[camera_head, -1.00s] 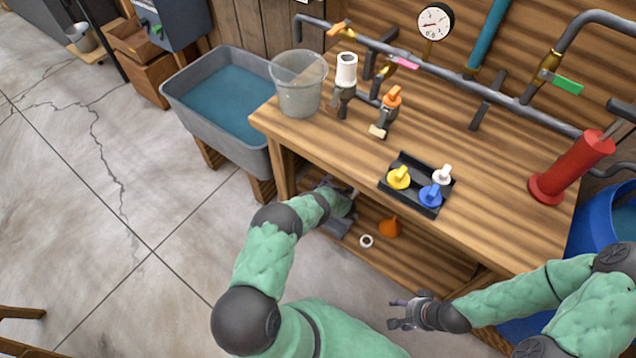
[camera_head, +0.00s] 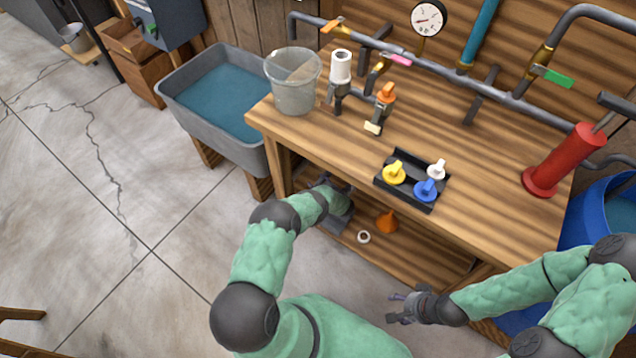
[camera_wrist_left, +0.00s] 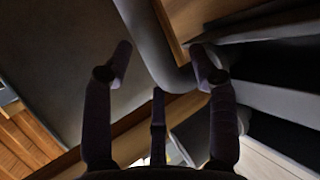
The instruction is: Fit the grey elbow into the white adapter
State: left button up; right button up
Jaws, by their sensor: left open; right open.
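An upright white cylinder (camera_head: 341,66), which looks like the adapter, stands in a grey fitting on the workbench near the clear bucket. I cannot pick out the grey elbow with certainty. In the left wrist view a grey bent pipe (camera_wrist_left: 158,50) curves just beyond my left fingertips. It is not between the fingers in a grip. My left gripper (camera_wrist_left: 160,72) is open and empty. In the head view it is by the front of the bench at the lower shelf (camera_head: 336,195), partly hidden. My right gripper (camera_head: 395,311) is open and empty in front of the bench.
The workbench (camera_head: 310,138) carries a bucket (camera_head: 292,84), a tray (camera_head: 413,198) of coloured valve handles and a red pump (camera_head: 563,162). A white ring (camera_head: 364,237) and orange funnel (camera_head: 386,221) sit on the lower shelf. A water tub (camera_head: 185,98) stands left.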

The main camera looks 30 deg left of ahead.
pick_arm(q)
jog(key=p+v, duration=0.4)
jog(key=v, duration=0.5)
jog(key=shift+d+r+p, duration=0.3)
jog(key=shift+r, duration=0.1)
